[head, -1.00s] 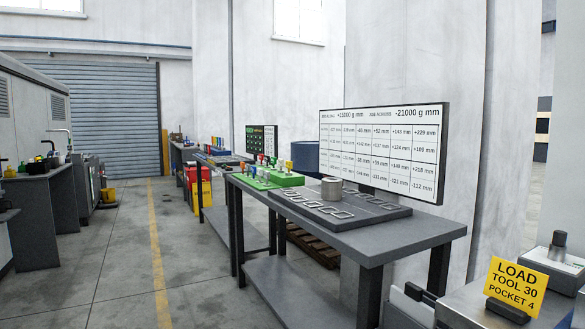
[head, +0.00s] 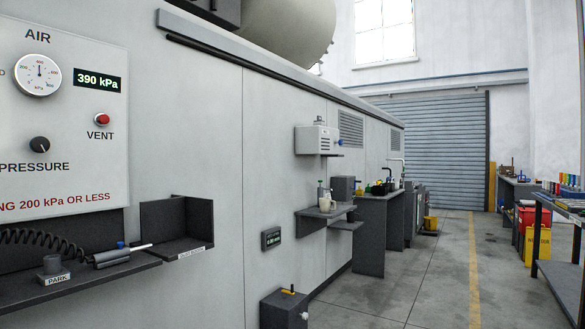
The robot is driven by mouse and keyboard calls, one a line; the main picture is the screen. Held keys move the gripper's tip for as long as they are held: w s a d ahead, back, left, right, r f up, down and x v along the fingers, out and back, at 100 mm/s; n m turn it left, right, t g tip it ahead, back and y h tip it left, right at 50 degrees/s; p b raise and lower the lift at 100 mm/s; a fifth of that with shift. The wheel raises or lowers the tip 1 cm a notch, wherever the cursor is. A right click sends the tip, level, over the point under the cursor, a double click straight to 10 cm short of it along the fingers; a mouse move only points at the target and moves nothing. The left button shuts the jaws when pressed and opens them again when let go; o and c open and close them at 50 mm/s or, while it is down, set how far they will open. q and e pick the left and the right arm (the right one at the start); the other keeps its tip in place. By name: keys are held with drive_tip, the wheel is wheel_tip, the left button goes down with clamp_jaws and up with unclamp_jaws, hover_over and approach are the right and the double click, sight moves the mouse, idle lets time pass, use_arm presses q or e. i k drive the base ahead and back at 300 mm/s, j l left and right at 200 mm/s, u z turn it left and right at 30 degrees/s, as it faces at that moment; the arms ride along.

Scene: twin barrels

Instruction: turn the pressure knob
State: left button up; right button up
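The pressure knob (head: 39,145) is a small round black knob above the word PRESSURE on a pale wall panel (head: 60,100) at the left of the head view. Above it is a round white AIR gauge (head: 38,75). A green-lit display (head: 97,80) beside the gauge reads 390 kPa. A red VENT button (head: 102,119) sits to the right of the knob. Red text at the panel's foot reads "200 kPa OR LESS", with its start cut off. Neither gripper shows in the view.
Below the panel, a dark shelf (head: 80,283) holds a coiled black hose (head: 40,238), a tool (head: 112,258) and a PARK post (head: 52,266). A dark box with a yellow lever (head: 286,308) stands on the floor. The aisle (head: 420,275) to the right is clear.

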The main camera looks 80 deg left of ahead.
sight(38, 144)
drive_tip(key=u, duration=3.9)
